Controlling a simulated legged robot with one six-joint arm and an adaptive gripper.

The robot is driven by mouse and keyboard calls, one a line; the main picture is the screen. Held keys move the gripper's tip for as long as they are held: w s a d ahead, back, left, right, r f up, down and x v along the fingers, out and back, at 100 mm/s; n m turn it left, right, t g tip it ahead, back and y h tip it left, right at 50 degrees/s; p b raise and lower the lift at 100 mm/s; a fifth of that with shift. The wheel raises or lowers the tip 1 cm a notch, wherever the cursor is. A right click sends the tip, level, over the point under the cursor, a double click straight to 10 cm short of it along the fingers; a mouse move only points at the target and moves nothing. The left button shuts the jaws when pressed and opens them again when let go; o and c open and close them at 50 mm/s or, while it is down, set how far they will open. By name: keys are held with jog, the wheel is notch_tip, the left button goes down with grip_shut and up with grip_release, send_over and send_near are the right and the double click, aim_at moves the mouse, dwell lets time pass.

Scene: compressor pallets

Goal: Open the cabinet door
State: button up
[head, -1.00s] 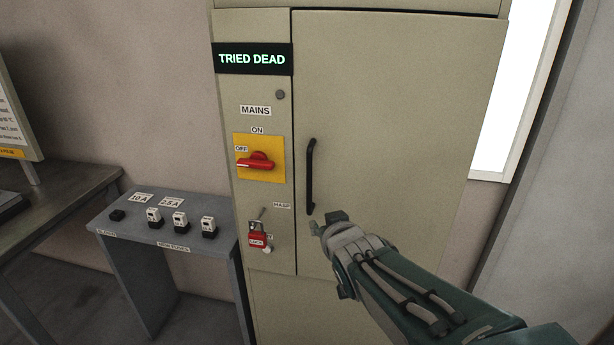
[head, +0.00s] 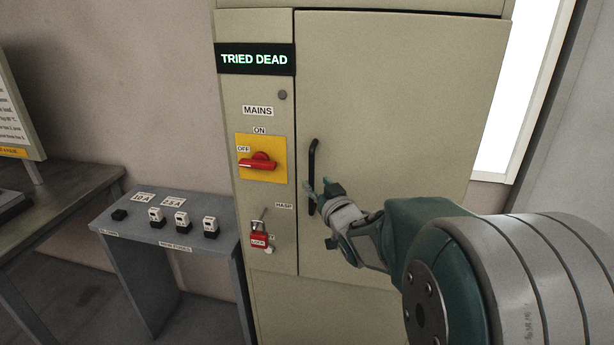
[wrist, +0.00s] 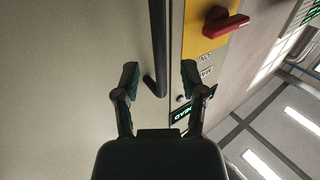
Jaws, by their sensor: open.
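The beige cabinet door (head: 400,110) is shut flush in its frame. Its black vertical bar handle (head: 313,165) is near the door's left edge. My gripper (head: 318,192) is open at the lower part of the handle. In the wrist view the handle (wrist: 158,45) runs down between the two open fingers (wrist: 160,82), its end nearer the left finger. I cannot tell whether either finger touches it.
Left of the door are a red rotary switch (head: 258,163) on a yellow plate, a red padlock (head: 259,240) at the hasp and a lit "TRIED DEAD" sign (head: 255,59). A grey bench (head: 140,238) with small fuse blocks stands at the left.

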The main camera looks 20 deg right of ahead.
aim_at(312, 179)
jog(key=w, duration=0.4)
jog(key=shift+d, duration=0.1)
grip_shut()
